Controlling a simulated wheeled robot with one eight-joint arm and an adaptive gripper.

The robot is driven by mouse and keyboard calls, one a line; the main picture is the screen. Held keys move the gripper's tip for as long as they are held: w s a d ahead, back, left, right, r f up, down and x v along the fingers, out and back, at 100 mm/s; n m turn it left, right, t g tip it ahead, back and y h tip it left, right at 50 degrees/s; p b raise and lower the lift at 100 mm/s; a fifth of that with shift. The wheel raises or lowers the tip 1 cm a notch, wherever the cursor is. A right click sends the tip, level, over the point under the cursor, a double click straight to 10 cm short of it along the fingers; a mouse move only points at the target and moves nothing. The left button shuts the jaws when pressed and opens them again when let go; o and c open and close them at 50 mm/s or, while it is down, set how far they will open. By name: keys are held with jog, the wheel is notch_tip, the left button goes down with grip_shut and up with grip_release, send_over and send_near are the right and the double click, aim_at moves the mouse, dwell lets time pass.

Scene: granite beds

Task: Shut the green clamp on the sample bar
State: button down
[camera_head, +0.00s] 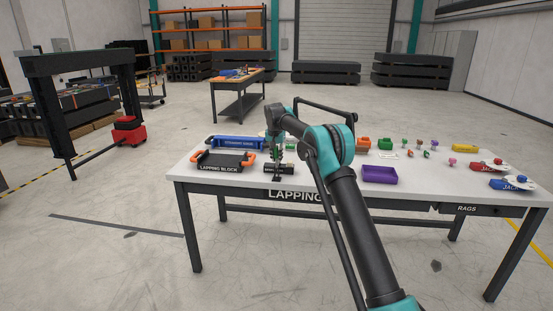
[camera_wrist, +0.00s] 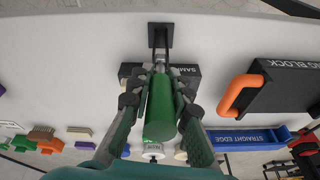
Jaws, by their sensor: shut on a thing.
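The green clamp's handle (camera_wrist: 160,108) stands between the fingers of my gripper (camera_wrist: 160,86) in the wrist view, and my gripper is shut on it. A black plate (camera_wrist: 160,32) at the end of the clamp sticks out beyond the sample bar. The sample bar (camera_wrist: 130,70) is a black block with a partly hidden white label, lying under the fingertips and the clamp. In the head view, my gripper (camera_head: 277,158) is low over the table at the sample bar (camera_head: 287,169). My fingers hide much of the clamp's joint, and I cannot tell how it bears on the bar.
The lapping block (camera_head: 222,160) with orange handles and the blue straight edge (camera_head: 236,142) lie left of my gripper on the white table (camera_head: 330,179). A purple tray (camera_head: 379,174) and several small coloured pieces lie to the right. A clear strip runs along the front edge.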

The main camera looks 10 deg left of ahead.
jog(key=c, duration=1.4)
grip_release()
jog(key=v, duration=1.2)
jog(key=shift+d, duration=0.1)
jog(key=s+d+f+n, duration=0.1)
jog(key=s+d+f, duration=0.2)
jog(key=s+d, duration=1.8)
jog(key=s+d+f, duration=0.4)
jog(key=s+f, duration=0.1)
jog(key=s, duration=0.6)
jog(key=s+d+f+n, duration=0.1)
jog(key=s+d+f, duration=0.3)
jog(key=s, duration=0.7)
jog(key=s+d+f+t, duration=0.1)
jog(key=s+d+f, duration=0.2)
jog(key=s+f, duration=0.4)
jog(key=s, duration=0.5)
jog(key=shift+d+f+n, duration=0.3)
jog(key=shift+d+f, duration=0.05)
jog(key=shift+d, duration=0.05)
